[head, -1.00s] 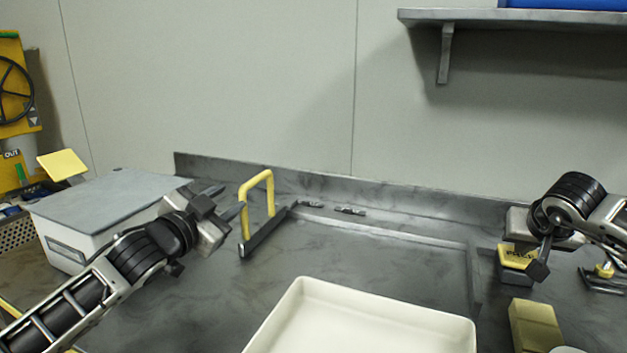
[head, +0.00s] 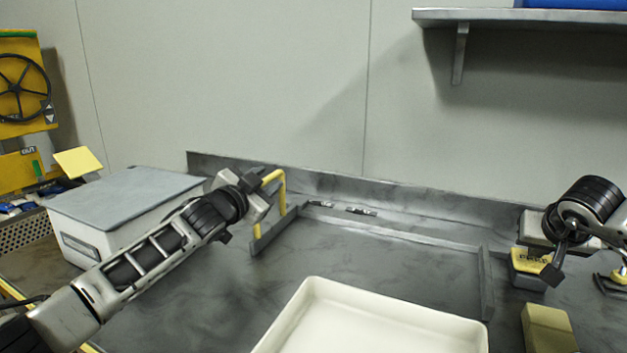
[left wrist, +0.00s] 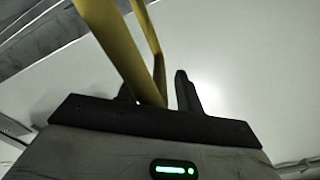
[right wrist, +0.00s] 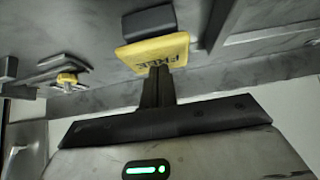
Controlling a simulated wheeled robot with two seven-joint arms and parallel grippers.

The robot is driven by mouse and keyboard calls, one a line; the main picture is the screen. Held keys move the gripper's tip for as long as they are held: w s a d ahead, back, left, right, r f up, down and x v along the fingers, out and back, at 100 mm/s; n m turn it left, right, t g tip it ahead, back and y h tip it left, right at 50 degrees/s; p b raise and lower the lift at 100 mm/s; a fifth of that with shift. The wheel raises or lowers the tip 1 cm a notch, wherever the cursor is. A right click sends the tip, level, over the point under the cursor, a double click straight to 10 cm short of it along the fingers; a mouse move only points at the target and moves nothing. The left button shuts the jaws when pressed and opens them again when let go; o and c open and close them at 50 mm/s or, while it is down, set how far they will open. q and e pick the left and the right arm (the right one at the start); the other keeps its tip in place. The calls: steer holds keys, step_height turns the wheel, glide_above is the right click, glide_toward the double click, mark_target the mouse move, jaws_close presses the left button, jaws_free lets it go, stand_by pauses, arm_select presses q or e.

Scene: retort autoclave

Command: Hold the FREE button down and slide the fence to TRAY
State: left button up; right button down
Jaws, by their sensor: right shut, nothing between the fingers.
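The fence is a dark bar (head: 273,238) with a yellow loop handle (head: 283,192), at the left end of the marked bench area. My left gripper (head: 270,184) is at the handle's upper part. In the left wrist view its fingers (left wrist: 155,88) stand apart, with a yellow handle bar (left wrist: 128,55) between or just in front of them. The yellow FREE button (head: 528,263) sits on a dark block at the right. My right gripper (head: 551,273) is shut and empty, its tips at the button cap (right wrist: 175,48); I cannot tell how far the cap is pressed.
A cream tray (head: 300,309) lies front centre. A yellowish block (head: 548,325) lies front right. Small markings (head: 360,211) on the back ledge are unreadable. The bench between fence and right rail (head: 486,280) is clear.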

arm_select(q)
jaws_close()
arm_select(e)
steer(key=shift+f, duration=0.2)
arm_select(q)
steer(key=s+d, duration=0.7)
steer(key=d, duration=0.5)
steer(key=shift+d, duration=0.3)
steer(key=shift+r, duration=0.1)
jaws_free()
steer(key=shift+w+a, duration=0.1)
steer(key=v, duration=1.2)
arm_select(e)
steer(key=shift+r, duration=0.1)
